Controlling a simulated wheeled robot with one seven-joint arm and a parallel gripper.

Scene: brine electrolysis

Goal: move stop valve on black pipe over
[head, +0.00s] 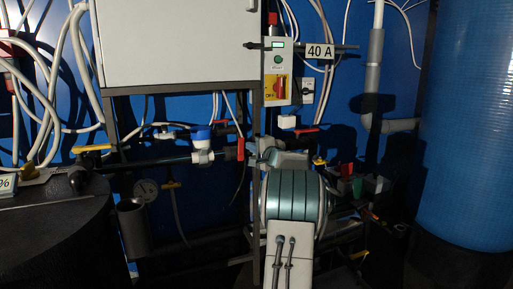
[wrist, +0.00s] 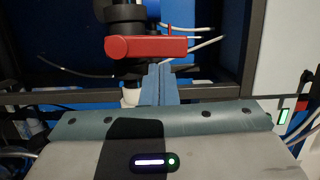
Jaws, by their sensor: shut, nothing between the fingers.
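A red lever handle (wrist: 145,47) lies sideways on a black valve body and pipe (wrist: 126,17) in the wrist view. My gripper (wrist: 159,67) is shut and empty, with its blue-grey fingertips just below the handle; I cannot tell whether they touch it. In the head view, a red handle (head: 240,149) stands upright at the right end of the pipe run, and another red handle (head: 303,130) lies nearly level behind my arm. I cannot tell which of them the wrist view shows. My fingers are hidden behind my arm in the head view.
A grey cabinet (head: 180,45) on a dark frame hangs above the pipes. A blue-and-white fitting (head: 201,138) and a yellow handle (head: 92,148) lie to the left. A switch box (head: 279,70) is above my arm. A large blue tank (head: 468,130) stands at right.

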